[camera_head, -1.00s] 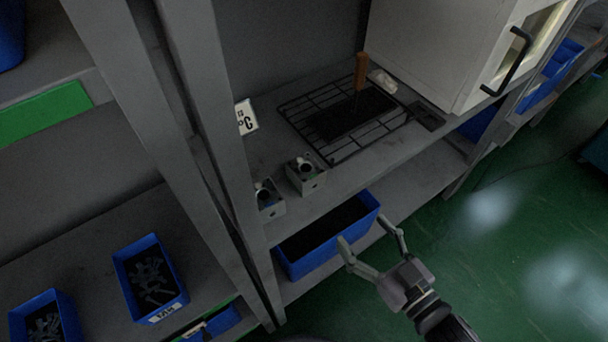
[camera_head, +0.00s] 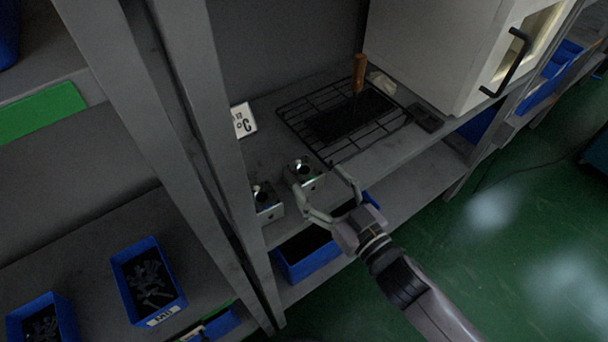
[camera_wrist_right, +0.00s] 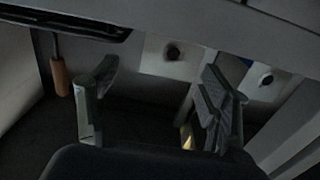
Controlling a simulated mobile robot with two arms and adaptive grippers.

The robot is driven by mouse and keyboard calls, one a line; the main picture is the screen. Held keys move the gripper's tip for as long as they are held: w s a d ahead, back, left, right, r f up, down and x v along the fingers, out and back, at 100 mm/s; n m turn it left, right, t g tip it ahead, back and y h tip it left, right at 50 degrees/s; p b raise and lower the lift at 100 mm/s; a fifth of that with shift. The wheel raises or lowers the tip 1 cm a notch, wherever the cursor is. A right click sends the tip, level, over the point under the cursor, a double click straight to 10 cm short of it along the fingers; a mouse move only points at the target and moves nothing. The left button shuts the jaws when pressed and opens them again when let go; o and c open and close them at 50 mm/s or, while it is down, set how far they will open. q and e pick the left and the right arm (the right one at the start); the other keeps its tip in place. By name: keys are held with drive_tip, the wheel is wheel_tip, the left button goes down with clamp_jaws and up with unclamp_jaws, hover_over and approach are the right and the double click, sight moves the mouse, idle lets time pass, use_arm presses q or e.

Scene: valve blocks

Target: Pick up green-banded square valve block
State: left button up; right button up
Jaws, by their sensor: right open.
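Two grey square valve blocks with dark round ports stand near the front edge of the shelf. One block (camera_head: 306,178) is nearer the rack; the other block (camera_head: 268,204) is to its left, beside the upright post. I cannot clearly make out a green band on either. My right gripper (camera_head: 319,181) is open at the shelf's front edge, its fingertips spread to either side of the nearer-rack block. In the right wrist view that block (camera_wrist_right: 168,58) shows between the open fingers (camera_wrist_right: 160,85), and the other block (camera_wrist_right: 264,82) lies beyond the right finger. My left gripper is not in view.
A black wire rack (camera_head: 340,122) with a wooden-handled tool (camera_head: 359,72) lies behind the blocks. A white cabinet (camera_head: 435,50) stands to the right. A blue bin (camera_head: 310,262) sits on the lower shelf, and a grey post (camera_head: 215,150) is close on the left.

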sight(308, 174)
drive_tip(key=x, duration=0.2)
drive_tip(key=b+x, duration=0.1)
drive_tip(key=x, duration=0.2)
drive_tip(key=shift+a, duration=0.4)
drive_tip(key=shift+s, duration=0.1)
drive_tip(key=shift+c, duration=0.4)
drive_tip(key=c, duration=1.4)
drive_tip(key=shift+r, duration=0.1)
drive_tip(key=shift+c, duration=0.8)
